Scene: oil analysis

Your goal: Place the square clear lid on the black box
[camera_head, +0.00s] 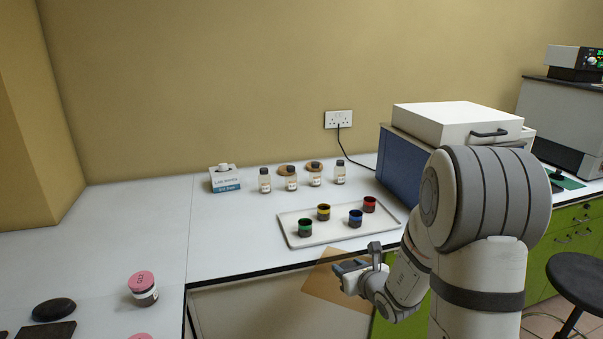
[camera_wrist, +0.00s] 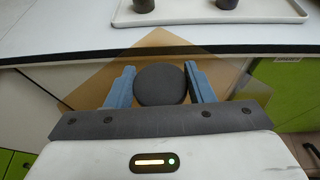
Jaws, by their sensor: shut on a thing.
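The square clear lid (camera_head: 325,287) looks like a thin, brownish see-through sheet. My gripper (camera_head: 362,261) holds it in front of the table's front edge. In the wrist view the lid (camera_wrist: 155,45) spreads out beyond and beneath the fingers. The two blue fingers of my gripper (camera_wrist: 160,72) are shut on the lid's round dark knob (camera_wrist: 160,87). A dark flat object (camera_head: 45,331) is cut off at the lower left of the head view. I cannot tell whether it is the black box.
A white tray (camera_head: 293,241) holds several small dark cups with coloured rims. Behind it are small bottles and a tissue box (camera_head: 224,179). A blue and white machine (camera_head: 400,155) stands at the right. A pink-capped jar (camera_head: 143,289) and black disc (camera_head: 54,309) are at left. The left tabletop is mostly clear.

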